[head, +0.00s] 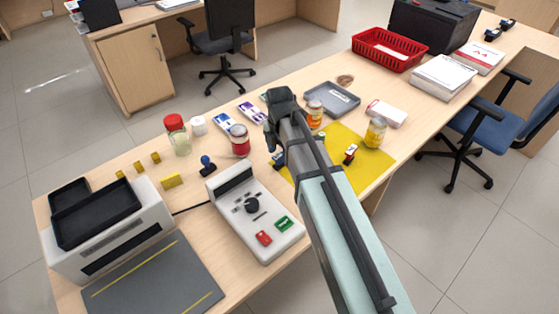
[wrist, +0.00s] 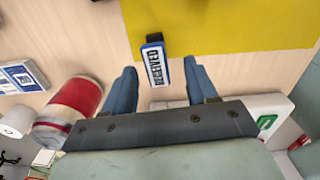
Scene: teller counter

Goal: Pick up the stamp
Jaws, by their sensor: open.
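A small blue stamp with a black end and a white lettered label (wrist: 156,65) lies at the edge of the yellow mat in the wrist view. My gripper (wrist: 160,68) is open, one finger on each side of the stamp, with gaps showing; the height between them is unclear. In the head view my gripper (head: 270,138) points down beside the mat, and a blue piece of the stamp (head: 277,159) shows beside my arm, which hides the rest. A red-and-black stamp-like object (head: 350,153) stands on the mat, and a blue-knobbed one (head: 207,165) stands farther left.
A white keypad device (head: 255,213) is in front. The yellow mat (head: 375,171) holds jars. A grey tray (head: 333,97) lies behind.

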